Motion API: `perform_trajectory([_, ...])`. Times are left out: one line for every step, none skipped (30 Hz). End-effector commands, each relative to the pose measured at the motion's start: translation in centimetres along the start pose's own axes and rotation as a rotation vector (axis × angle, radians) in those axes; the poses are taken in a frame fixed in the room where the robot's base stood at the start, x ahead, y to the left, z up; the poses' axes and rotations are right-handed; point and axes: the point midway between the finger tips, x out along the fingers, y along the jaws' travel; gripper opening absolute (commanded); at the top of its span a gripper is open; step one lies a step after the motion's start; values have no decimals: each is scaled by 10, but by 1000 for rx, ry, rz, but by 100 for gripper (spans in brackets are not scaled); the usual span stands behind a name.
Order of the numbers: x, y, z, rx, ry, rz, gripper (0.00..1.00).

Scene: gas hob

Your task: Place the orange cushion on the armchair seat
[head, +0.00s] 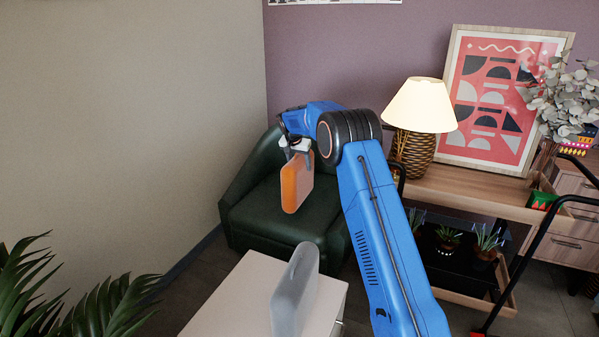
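The orange cushion (297,183) hangs upright below my gripper (296,150) in the head view. My gripper is shut on its top edge. The dark green armchair (245,190) stands in the corner behind it. Its seat (268,217) shows bare around the cushion in the picture. The cushion overlaps the seat in this view and appears held above it; I cannot tell the exact height. My blue arm hides the armchair's right side.
A white cabinet (228,295) stands in front of the armchair, with a grey cushion-like object (295,290) upright on it. A lamp (418,108) and framed picture (497,95) stand on a wooden cart (460,190) at right. A plant (100,305) is at lower left.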

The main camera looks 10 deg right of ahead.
Motion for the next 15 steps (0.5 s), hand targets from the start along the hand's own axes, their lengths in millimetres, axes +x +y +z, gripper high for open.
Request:
perform_trajectory([6,0,3,-1,-2,1,13])
perform_trajectory([10,0,5,-1,-2,2,13])
perform_trajectory([15,0,7,0,-3,2,13])
perform_trajectory([18,0,8,0,-2,2,13])
perform_trajectory([22,0,9,0,-2,1,13])
perform_trajectory([25,0,11,1,-1,0,13])
perform_trajectory([26,0,11,1,-1,0,13])
perform_trajectory([27,0,12,1,-1,0,13])
perform_trajectory([27,0,12,1,-1,0,13])
perform_trajectory([27,0,12,1,-1,0,13])
perform_trajectory([27,0,12,1,-1,0,13])
perform_trajectory([27,0,12,1,-1,0,13])
perform_trajectory([27,0,12,1,-1,0,13])
perform_trajectory([27,0,12,1,-1,0,13])
perform_trajectory([28,0,12,1,-1,0,13])
